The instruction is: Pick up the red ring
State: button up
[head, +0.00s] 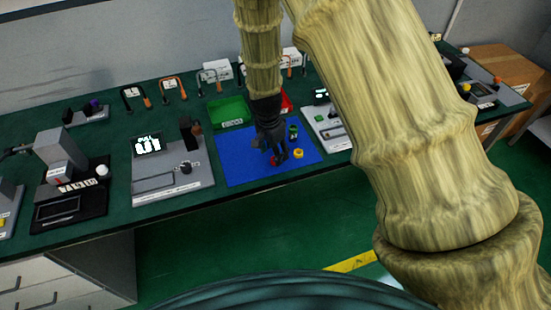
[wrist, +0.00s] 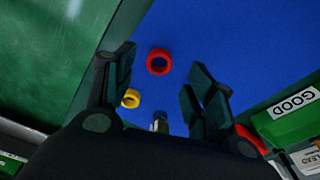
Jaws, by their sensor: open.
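The red ring (wrist: 159,61) lies flat on the blue mat (wrist: 240,40), between the lines of my two fingers in the wrist view. In the head view, a small red patch, probably this ring (head: 274,161), shows just below the fingertips. My gripper (wrist: 163,66) is open and empty, pointing down over the mat; in the head view, my gripper (head: 277,153) partly hides what lies under it. The height between the fingertips and the ring is hard to judge.
A yellow ring (wrist: 131,98) lies near the left finger. A small upright part (wrist: 160,122) stands close to the gripper, and another red piece (wrist: 250,138) is half hidden behind the right finger. A green bin (head: 234,113) and a red bin (head: 287,103) stand behind the mat.

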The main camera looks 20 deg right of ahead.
jog(key=shift+d+f+p, duration=0.15)
jog(key=shift+f+p, duration=0.35)
jog(key=shift+f, duration=1)
jog(key=c, duration=0.8)
